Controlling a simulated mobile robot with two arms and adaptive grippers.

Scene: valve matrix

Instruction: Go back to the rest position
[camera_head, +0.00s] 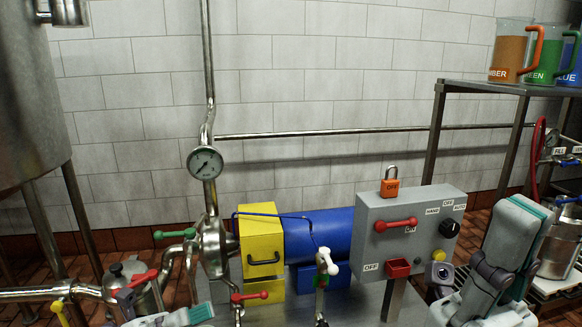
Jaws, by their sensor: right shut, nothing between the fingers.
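My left gripper (198,314) is at the bottom edge, left of centre, and mostly cut off by the frame. One grey finger with a teal pad shows in front of the pump pipework; its opening cannot be made out. My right gripper (524,210) is at the lower right, pointing up, with a grey body and a teal pad at its tip. It is shut and empty, standing in front of the floor and shelf area, right of the grey control box (412,225).
A blue motor (325,235) with a yellow guard (262,235) stands in the middle. Valves with green (175,234), red (249,296) and white (327,262) handles surround it. An orange padlock (391,186) tops the control box. A steel tank (28,110) stands left; a shelf (480,87) with jugs stands right.

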